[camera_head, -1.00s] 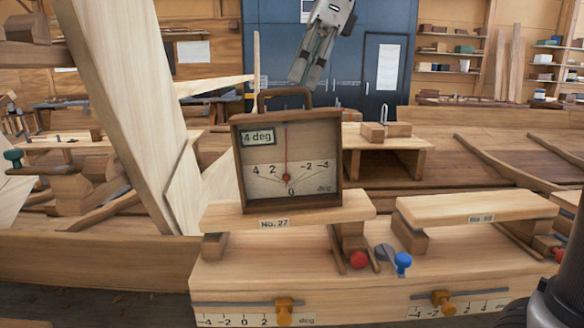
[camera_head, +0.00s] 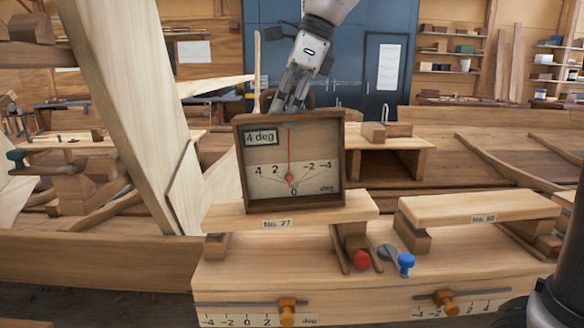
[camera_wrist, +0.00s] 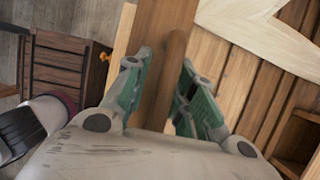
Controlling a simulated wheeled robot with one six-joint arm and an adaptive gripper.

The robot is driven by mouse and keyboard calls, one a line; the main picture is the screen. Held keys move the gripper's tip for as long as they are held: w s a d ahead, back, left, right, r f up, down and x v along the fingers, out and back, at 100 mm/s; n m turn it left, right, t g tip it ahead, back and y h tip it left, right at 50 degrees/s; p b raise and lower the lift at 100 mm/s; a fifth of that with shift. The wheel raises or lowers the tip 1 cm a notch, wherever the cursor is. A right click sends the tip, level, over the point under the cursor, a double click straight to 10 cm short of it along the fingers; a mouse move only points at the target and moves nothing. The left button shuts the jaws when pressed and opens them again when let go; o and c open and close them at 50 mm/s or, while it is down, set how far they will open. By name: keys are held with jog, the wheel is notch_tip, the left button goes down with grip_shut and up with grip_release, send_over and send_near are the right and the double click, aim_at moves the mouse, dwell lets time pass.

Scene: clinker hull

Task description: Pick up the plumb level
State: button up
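The plumb level (camera_head: 292,160) is a square wooden case with a pale dial, a red needle and a "4 deg" label. It stands upright on the wooden block marked No. 27 (camera_head: 345,209). My gripper (camera_head: 284,104) is at its top, in front of most of the handle in the head view. In the wrist view the handle (camera_wrist: 174,72) lies between the green-padded fingers of my gripper (camera_wrist: 162,64). The fingers are spread, with a visible gap on the left side. Contact on the right side is hard to tell.
A second block marked No. 80 (camera_head: 478,208) is at the right. A red knob (camera_head: 362,260) and a blue knob (camera_head: 405,263) sit on the bench below. A tall pale plank (camera_head: 128,110) leans close at the left. A wooden box (camera_head: 395,158) stands behind.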

grip_shut()
jog(key=shift+r, duration=0.1)
